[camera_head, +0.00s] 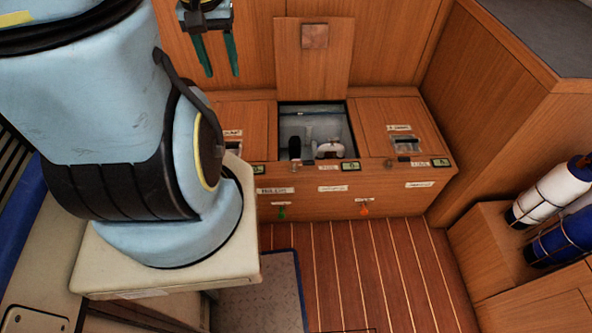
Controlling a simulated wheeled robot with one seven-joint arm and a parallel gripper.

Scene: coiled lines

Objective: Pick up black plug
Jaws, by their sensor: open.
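A small black object (295,148), which looks like the black plug, sits inside an open compartment (288,113) in the wooden bench. It is small in view and its exact shape is hard to tell. A white fitting (330,149) is just to its right. My gripper (222,72) hangs at the top of the picture, with its two dark green fingers pointing down. The fingers are apart, with nothing between them. It appears up and to the left of the compartment, clear of the black object.
The compartment's wooden lid (314,70) stands raised behind the opening. Closed hatches flank it on the bench (330,200). A tall wooden cabinet (510,120) and strapped white and blue cylinders (550,190) are at right. The striped floor (350,270) in front is clear.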

